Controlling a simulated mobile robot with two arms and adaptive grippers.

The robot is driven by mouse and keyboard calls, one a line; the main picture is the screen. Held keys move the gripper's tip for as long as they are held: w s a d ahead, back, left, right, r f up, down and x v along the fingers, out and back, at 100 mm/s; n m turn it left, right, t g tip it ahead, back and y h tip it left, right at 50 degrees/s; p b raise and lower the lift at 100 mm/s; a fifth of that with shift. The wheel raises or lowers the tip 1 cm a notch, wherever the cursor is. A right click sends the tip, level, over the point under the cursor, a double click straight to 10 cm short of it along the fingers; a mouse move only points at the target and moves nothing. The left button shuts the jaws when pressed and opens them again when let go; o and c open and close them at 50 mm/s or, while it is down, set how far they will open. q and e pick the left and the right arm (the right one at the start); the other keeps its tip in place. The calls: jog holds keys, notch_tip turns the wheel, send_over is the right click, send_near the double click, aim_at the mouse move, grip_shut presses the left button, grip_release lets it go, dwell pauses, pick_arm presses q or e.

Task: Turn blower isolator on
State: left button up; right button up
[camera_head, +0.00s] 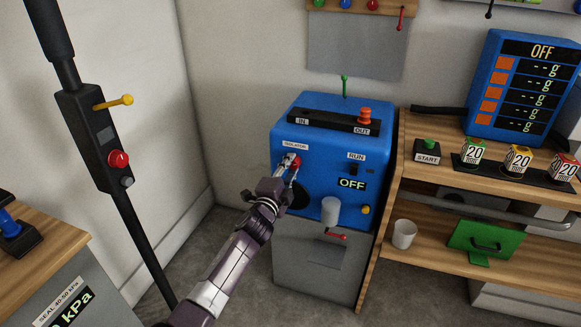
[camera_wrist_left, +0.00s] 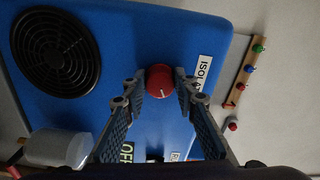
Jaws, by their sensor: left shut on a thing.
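The blue blower machine (camera_head: 325,190) stands against the wall, with an ISOLATOR label (camera_head: 295,146) on its front. The red isolator knob (camera_head: 296,161) is just below that label. My left gripper (camera_head: 289,168) is at the knob. In the left wrist view the red knob (camera_wrist_left: 159,80) sits between the two fingertips, and a pale mark line shows on its face. The fingers are closed on it. The display (camera_head: 352,184) reads OFF, with a RUN label (camera_head: 356,156) and a dark switch above it. My right gripper does not show.
A round black vent (camera_wrist_left: 56,52) is beside the knob. A white cylinder (camera_head: 330,210) and a red lever (camera_head: 328,234) are on the machine's front. A wooden bench (camera_head: 418,168) stands at right. A dark pole unit (camera_head: 98,135) stands at left.

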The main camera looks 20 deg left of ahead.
pick_arm(q)
jog(key=m, duration=0.5)
dwell(0.5)
jog(key=o, duration=1.2)
jog(key=shift+c, duration=0.2)
jog(key=shift+s, duration=0.1)
jog(key=s, duration=1.2)
jog(key=shift+a, duration=0.2)
